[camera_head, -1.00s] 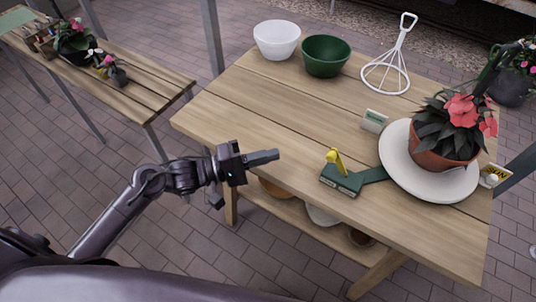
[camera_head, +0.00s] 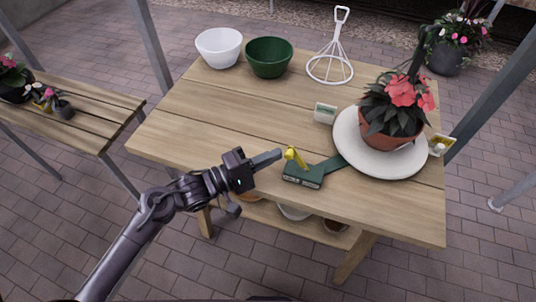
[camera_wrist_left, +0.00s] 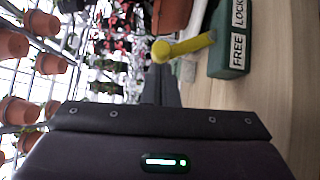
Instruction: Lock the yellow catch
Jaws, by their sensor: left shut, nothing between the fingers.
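The yellow catch (camera_head: 297,158) is a short lever with a round knob on a dark green base (camera_head: 303,176) on the wooden table. It stands up tilted to the left in the head view. In the left wrist view, the catch (camera_wrist_left: 188,46) leans toward the FREE side of the base (camera_wrist_left: 233,50), away from the LOCK label. My left gripper (camera_head: 268,158) is shut and empty, its fingertips just left of the knob. In the left wrist view the knob lies right beyond the fingers (camera_wrist_left: 162,88); I cannot tell whether they touch. My right gripper is out of view.
A green strip joins the base to a white round plate (camera_head: 348,155) with a potted pink-flowered plant (camera_head: 390,122). White (camera_head: 219,48) and green (camera_head: 269,58) bowls and a white wire stand (camera_head: 330,68) are at the back.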

